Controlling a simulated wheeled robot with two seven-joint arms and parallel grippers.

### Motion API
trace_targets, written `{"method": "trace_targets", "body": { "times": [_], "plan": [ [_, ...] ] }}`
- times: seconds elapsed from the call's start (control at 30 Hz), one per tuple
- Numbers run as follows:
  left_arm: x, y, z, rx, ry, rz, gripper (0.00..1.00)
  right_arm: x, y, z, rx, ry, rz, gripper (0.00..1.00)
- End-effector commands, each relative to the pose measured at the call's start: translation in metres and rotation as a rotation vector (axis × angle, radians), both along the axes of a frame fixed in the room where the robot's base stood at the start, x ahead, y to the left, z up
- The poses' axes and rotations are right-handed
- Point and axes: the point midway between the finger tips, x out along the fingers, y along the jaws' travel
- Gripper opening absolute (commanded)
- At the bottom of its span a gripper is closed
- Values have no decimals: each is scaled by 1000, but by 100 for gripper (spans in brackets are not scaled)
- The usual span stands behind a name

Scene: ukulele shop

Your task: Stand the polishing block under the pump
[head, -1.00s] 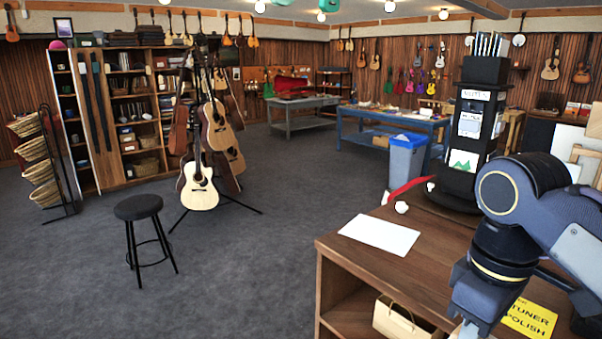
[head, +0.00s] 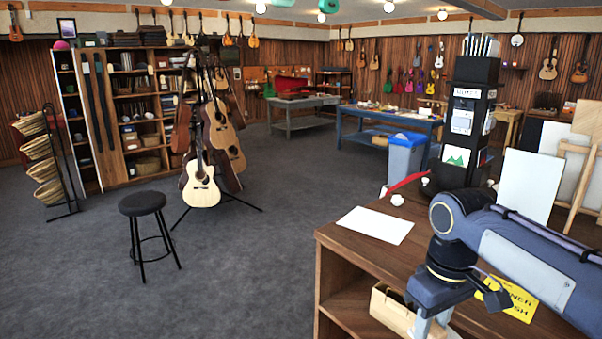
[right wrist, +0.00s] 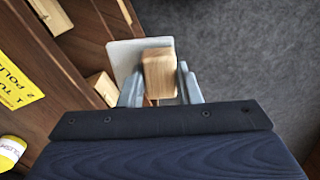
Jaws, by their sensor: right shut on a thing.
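The polishing block appears to be the light wooden block (right wrist: 159,72) in the right wrist view, with a pale flat square piece (right wrist: 123,58) against its far side. My right gripper (right wrist: 160,88) is shut on the wooden block, one finger on each side. The block hangs beside the counter's edge, with grey floor to its right. In the head view my right gripper (head: 428,328) is at the bottom edge, partly cut off, and the block cannot be made out. I cannot identify the pump in either view. My left gripper is not in view.
The wooden counter (head: 375,259) carries a white sheet (head: 375,225), a black display tower (head: 463,130) and a yellow sign (head: 518,300), partly behind my arm. A tan box (head: 390,308) is on the shelf below. A yellow-labelled item (right wrist: 10,152) shows in the wrist view.

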Motion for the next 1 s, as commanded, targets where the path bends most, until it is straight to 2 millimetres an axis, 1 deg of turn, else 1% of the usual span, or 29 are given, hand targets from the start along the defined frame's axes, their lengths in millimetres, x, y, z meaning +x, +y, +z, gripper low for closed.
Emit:
{"method": "trace_targets", "body": {
  "times": [0.03, 0.07, 0.17, 0.2, 0.27, 0.3, 0.4, 0.5, 0.53, 0.6, 0.67, 0.73, 0.77, 1.0],
  "plan": [
    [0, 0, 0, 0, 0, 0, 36, 12, 2, -16, 1, 9, -26, 7],
    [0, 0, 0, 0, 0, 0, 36, 20, 2, -26, 2, 11, -46, 7],
    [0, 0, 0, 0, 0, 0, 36, 48, 5, -67, -1, 16, -124, 7],
    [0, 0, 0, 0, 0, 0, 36, 59, 7, -87, -1, 18, -159, 7],
    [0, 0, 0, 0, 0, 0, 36, 75, 9, -118, -5, 20, -213, 7],
    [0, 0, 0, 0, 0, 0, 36, 84, 9, -138, -8, 17, -246, 7],
    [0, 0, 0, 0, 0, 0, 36, 100, 12, -182, -15, 16, -317, 7],
    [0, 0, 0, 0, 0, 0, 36, 109, 13, -215, -21, 10, -367, 7],
    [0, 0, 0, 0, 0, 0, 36, 111, 14, -223, -23, 10, -377, 7],
    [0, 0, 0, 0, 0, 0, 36, 114, 14, -237, -25, 6, -399, 7],
    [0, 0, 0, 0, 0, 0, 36, 115, 14, -245, -26, 5, -410, 7],
    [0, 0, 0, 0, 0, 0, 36, 109, 15, -252, -29, 4, -416, 7],
    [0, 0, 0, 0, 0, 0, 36, 104, 15, -255, -30, 4, -416, 7],
    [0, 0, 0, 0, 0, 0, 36, 52, 14, -274, -30, 2, -415, 7]
  ]
}}
